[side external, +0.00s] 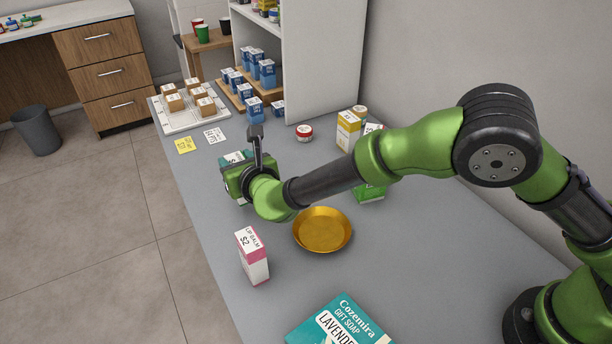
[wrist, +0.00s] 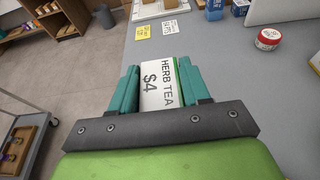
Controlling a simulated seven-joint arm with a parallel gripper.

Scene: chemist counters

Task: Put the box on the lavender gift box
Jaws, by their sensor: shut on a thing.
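The box, white with a green edge and marked "HERB TEA $4" (wrist: 158,85), is between the two teal fingers of my gripper (wrist: 158,72) in the wrist view. My gripper is shut on it. In the side view my gripper (side external: 236,160) is over the left part of the counter, and the held box is mostly hidden there. I cannot tell its height above the counter. The lavender gift box (side external: 338,322), teal with a white "LAVENDER" label, lies at the near edge of the side view, partly cut off, well away from my gripper.
A gold dish (side external: 322,231) and an upright pink-and-white lip balm box (side external: 253,256) stand between my gripper and the lavender box. A red-lidded jar (side external: 304,132), a yellow-and-white box (side external: 348,130) and blue boxes (side external: 267,74) stand farther back.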

